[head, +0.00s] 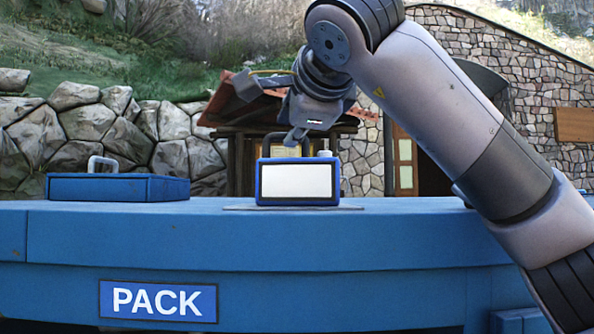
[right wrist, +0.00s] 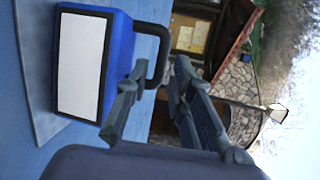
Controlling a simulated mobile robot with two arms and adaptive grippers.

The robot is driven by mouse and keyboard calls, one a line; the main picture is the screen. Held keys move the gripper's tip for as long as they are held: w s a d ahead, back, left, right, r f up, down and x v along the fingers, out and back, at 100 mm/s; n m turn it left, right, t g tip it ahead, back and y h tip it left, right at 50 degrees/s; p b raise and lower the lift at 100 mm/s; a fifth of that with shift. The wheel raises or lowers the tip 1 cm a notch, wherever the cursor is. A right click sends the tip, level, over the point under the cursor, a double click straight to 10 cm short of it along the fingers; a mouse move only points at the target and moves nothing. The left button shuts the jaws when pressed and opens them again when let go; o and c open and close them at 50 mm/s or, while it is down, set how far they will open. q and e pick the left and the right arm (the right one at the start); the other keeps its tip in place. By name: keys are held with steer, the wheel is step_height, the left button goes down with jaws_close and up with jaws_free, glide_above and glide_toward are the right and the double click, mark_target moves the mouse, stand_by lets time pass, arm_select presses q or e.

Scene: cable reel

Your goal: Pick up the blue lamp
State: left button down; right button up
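The blue lamp (head: 297,181) stands upright on the blue counter, with a white front panel and a black handle (right wrist: 162,55) on top. In the right wrist view the lamp (right wrist: 82,62) appears turned on its side at the upper left. My right gripper (head: 268,112) is above the lamp, its fingers spread apart. In the right wrist view the handle's bar shows between the two fingertips of the right gripper (right wrist: 160,63). I cannot tell whether either finger touches it. My left gripper is out of view.
The lamp rests on a thin grey mat (head: 235,208) on the counter (head: 400,237). A flat blue case (head: 130,188) with a grey handle is at the left. A PACK sign (head: 157,301) is on the counter front. The counter between case and lamp is clear.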

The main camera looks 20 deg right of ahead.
steer(key=shift+w, duration=0.4)
steer(key=shift+s, duration=0.1)
steer(key=shift+w+r+p, duration=0.25)
steer(key=shift+w+p, duration=0.05)
steer(key=shift+p, duration=0.85)
steer(key=w+p, duration=0.1)
steer(key=w, duration=0.1)
steer(key=w+f, duration=0.1)
steer(key=w, duration=0.1)
steer(key=shift+d+f+p, duration=0.15)
steer(key=shift+p, duration=0.2)
steer(key=shift+w+f, duration=0.1)
steer(key=shift+w, duration=0.1)
steer(key=shift+s, duration=0.4)
steer(key=shift+c, duration=0.6)
steer(key=shift+s, duration=0.1)
steer(key=shift+c, duration=0.7)
steer(key=shift+w, duration=0.2)
jaws_close()
